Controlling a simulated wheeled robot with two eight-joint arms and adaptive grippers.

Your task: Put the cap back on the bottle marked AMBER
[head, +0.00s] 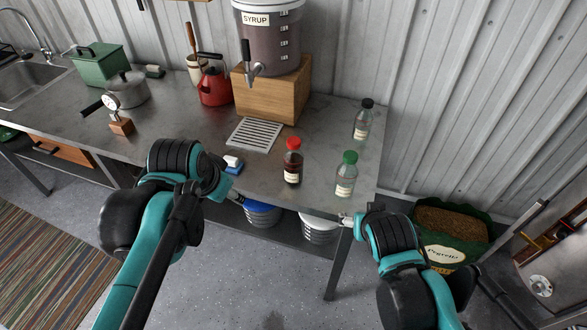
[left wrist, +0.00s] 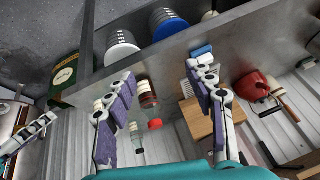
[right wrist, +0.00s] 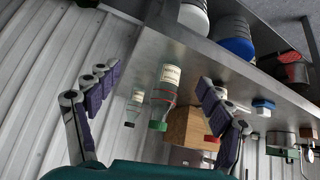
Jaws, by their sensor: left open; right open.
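Three bottles stand upright on the metal counter's right end: a dark one with a red cap (head: 292,165), a clear one with a green cap (head: 346,177), and a clear one with a black cap (head: 362,122) farther back. Each has a pale label; I cannot read which says AMBER. Each appears capped, and I see no loose cap. My left gripper (head: 236,196) is open and empty at the counter's front edge, left of the red-capped bottle. My right gripper (head: 347,219) is open and empty in front of the green-capped bottle (right wrist: 166,88). Neither touches a bottle.
A blue-and-white block (head: 233,163) lies near the front edge. A drain grate (head: 254,134) lies below the syrup dispenser (head: 268,38) on its wooden box (head: 272,92). A red kettle (head: 214,87) stands farther left. Buckets (head: 319,228) sit below the counter.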

